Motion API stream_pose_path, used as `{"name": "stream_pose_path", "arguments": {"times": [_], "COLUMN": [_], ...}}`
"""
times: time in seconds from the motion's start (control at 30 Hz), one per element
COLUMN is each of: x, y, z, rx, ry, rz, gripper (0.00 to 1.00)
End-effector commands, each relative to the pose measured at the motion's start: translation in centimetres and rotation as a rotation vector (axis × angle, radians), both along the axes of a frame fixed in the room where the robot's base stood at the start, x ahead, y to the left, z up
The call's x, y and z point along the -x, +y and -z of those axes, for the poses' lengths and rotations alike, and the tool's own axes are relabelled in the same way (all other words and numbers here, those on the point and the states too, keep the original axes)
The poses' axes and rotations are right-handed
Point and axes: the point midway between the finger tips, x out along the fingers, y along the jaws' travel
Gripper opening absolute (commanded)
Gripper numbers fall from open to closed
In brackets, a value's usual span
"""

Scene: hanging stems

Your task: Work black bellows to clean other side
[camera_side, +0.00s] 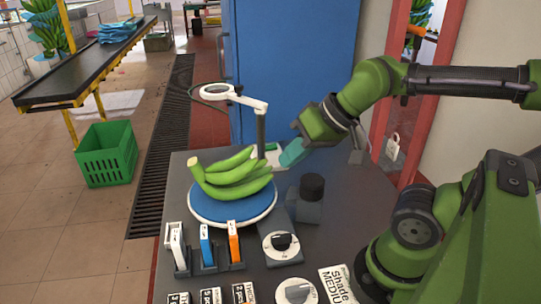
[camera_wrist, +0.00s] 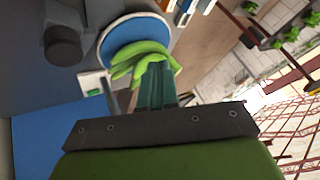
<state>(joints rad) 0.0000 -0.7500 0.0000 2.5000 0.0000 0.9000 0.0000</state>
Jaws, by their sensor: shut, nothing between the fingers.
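The black bellows (camera_side: 312,187) stands upright on a grey base on the table, right of the round blue turntable (camera_side: 232,212). In the wrist view the bellows (camera_wrist: 62,45) is at the upper left. A bunch of green bananas (camera_side: 232,174) lies on the turntable; it also shows in the wrist view (camera_wrist: 140,54), partly behind the fingers. My gripper (camera_side: 284,159) is above the table's back part, behind and above the bellows, apart from it. Its teal fingers (camera_wrist: 157,68) are together and hold nothing.
A white ring-headed magnifier stand (camera_side: 261,128) rises behind the bananas, close to my gripper. White, blue and orange upright pieces (camera_side: 205,243) stand in holders at the front. A knob dial (camera_side: 281,244) is in front of the bellows. A green crate (camera_side: 106,153) is on the floor.

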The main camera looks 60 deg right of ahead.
Motion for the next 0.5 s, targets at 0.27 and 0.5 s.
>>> {"name": "stream_pose_path", "arguments": {"times": [0.27, 0.5], "x": [0.0, -0.5], "y": [0.0, -2.0], "z": [0.0, 0.9], "rx": [0.0, -0.007], "ry": [0.0, 0.04], "rz": [0.0, 0.083], "gripper": [0.0, 0.0]}}
